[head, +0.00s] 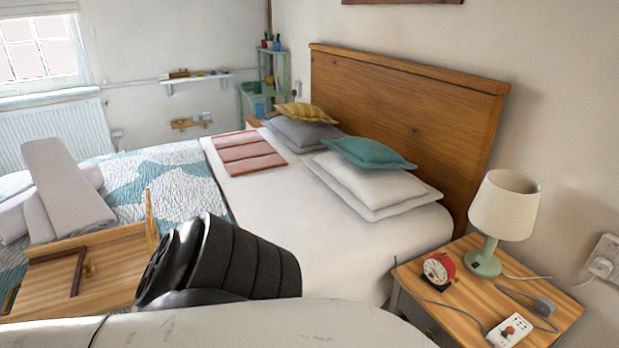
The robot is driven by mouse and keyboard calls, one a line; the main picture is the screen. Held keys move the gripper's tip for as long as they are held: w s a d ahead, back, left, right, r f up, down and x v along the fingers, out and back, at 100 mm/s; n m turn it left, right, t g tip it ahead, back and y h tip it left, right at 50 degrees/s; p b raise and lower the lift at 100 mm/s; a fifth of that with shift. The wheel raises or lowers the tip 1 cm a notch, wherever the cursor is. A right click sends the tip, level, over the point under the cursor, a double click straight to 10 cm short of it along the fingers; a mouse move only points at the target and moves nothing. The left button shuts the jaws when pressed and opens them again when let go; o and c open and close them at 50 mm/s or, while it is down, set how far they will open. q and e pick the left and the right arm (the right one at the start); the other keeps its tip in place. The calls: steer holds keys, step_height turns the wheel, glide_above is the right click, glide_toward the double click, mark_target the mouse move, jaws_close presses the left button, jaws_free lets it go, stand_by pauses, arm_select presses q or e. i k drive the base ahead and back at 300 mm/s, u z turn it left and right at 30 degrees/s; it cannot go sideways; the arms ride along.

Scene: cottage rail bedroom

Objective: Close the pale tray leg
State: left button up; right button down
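A wooden bed tray (95,245) lies on the bed at the lower left. A pale leg (149,208) stands up at its right end, about upright. A darker brown leg frame (78,272) lies flat against the tray's face, with a small brass-coloured fitting (88,269) beside it. A black and white arm of mine crosses the bottom of the head view and hides the tray's lower right part. Neither gripper's fingers show, so I cannot see whether either touches the leg.
Grey rolled cloths (65,190) lie just behind the tray on the patterned quilt (180,180). A nightstand (470,285) with a lamp (503,210), red clock (438,270) and socket strip (509,331) stands at the right. The white bed middle (270,205) is clear.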

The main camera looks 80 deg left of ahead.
mark_target(150, 226)
steer(key=i, duration=0.9)
steer(key=u, duration=4)
steer(key=k, duration=0.25)
steer(key=z, duration=0.15)
steer(key=i, duration=0.4)
steer(key=z, duration=0.2)
